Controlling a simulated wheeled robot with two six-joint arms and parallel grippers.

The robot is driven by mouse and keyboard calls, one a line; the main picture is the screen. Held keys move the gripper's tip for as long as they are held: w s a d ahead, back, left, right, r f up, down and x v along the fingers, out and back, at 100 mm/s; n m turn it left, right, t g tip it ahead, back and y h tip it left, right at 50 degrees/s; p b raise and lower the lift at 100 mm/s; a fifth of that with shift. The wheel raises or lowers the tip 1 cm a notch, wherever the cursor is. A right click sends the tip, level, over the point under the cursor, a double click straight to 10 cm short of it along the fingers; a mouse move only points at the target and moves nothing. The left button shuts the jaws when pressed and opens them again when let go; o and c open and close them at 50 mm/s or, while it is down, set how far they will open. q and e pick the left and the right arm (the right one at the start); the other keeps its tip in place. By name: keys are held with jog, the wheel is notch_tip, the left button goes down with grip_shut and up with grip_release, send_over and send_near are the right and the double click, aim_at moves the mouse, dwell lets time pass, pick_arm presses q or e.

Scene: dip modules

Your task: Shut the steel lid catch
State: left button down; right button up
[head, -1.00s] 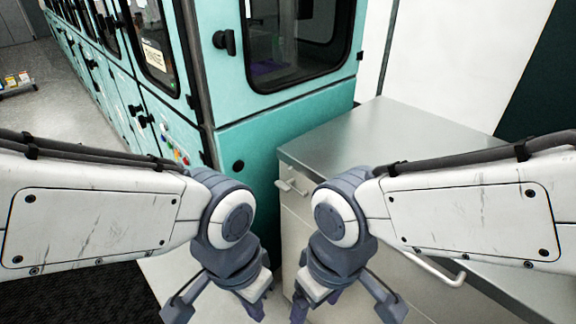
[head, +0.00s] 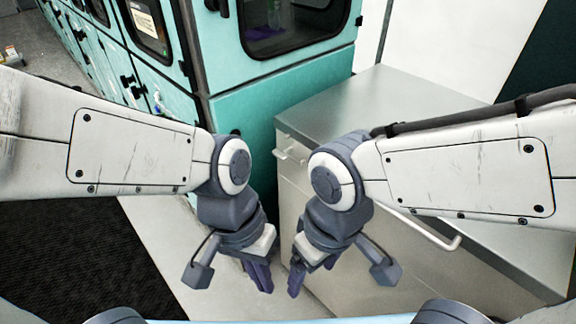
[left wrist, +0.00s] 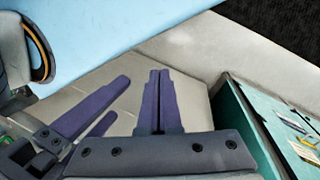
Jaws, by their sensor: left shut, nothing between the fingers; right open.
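A steel-topped cabinet (head: 350,108) stands ahead of me. A small pale fitting (head: 290,150) sticks out from the upper left of its front; it looks like a handle or catch, and I cannot tell whether it is open or shut. My left gripper (head: 264,280) is shut and empty, in front of and below that fitting. My right gripper (head: 296,281) is open and empty, just right of it. In the left wrist view my left gripper's purple fingers (left wrist: 160,85) are together, and my right gripper's fingers (left wrist: 95,112) are spread at the left. Neither gripper touches the cabinet.
A teal machine cabinet (head: 270,105) with dark windows stands left of and behind the steel top. A long bar handle (head: 435,236) juts from the steel cabinet's front at the right. A dark mat (head: 75,255) lies on the floor at the left. The steel top is bare.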

aim_at(288, 157)
pick_arm(q)
jog(key=w+d+f+n+h+b, duration=0.5)
jog(key=w+d+n+h, duration=0.55)
jog(key=n, duration=0.55)
jog(key=w+a+f+n+t+y, duration=0.1)
jog(key=w+a+f+n+t, duration=0.3)
jog(key=w, duration=0.3)
jog(key=w+a+f+n+t, duration=0.1)
jog(key=w+a+n+t, duration=0.25)
jog(key=w+n, duration=0.3)
jog(key=w+a+f+n+t+y, duration=0.1)
jog(key=w+a+f+n+t, duration=0.25)
jog(key=w, duration=0.35)
jog(key=w+d+r+p, duration=0.1)
jog(key=w+d+p, duration=0.1)
jog(key=w+d, duration=0.4)
jog(key=shift+w+n, duration=0.3)
jog(key=shift+n, duration=0.1)
jog(key=shift+a, duration=0.15)
